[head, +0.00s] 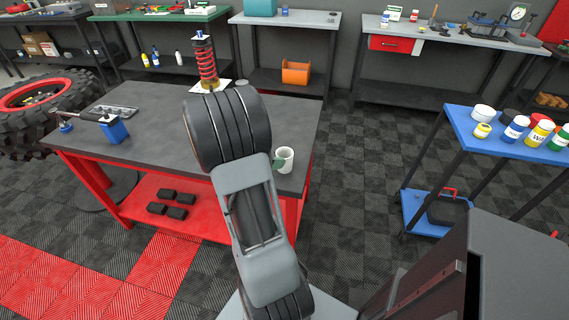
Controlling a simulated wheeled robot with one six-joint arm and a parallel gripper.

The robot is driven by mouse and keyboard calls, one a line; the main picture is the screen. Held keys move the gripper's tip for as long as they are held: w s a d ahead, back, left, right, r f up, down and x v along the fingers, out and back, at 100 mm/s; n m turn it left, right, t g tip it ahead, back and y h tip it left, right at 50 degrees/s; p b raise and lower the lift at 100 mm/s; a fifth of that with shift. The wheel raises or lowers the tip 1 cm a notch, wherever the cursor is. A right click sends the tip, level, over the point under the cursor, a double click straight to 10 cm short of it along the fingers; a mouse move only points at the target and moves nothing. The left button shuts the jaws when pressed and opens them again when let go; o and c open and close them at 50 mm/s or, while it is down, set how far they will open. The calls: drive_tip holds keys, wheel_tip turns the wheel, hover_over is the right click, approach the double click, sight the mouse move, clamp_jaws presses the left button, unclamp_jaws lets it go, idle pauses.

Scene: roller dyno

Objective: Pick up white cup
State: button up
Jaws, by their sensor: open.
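A white cup (287,158) with a green handle stands upright near the right edge of the dark-topped workbench (150,112) in the head view. Its green handle side faces left, toward my arm. My arm rises through the middle of the view, just left of the cup, and hides part of the bench. My gripper does not show; it is hidden behind or beyond my arm links.
The bench also holds a red coil spring (205,62) and a blue block (115,131). A blue cart (462,122) with several bottles stands at right, with a grey cabinet (515,275) in front. Open floor (350,160) lies between bench and cart.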

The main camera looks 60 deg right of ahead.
sight(291, 154)
drive_tip(key=shift+x, duration=2.9)
drive_tip(key=shift+c, duration=0.2)
drive_tip(key=c, duration=0.9)
drive_tip(key=shift+r, duration=0.1)
drive_tip(key=shift+c, duration=0.2)
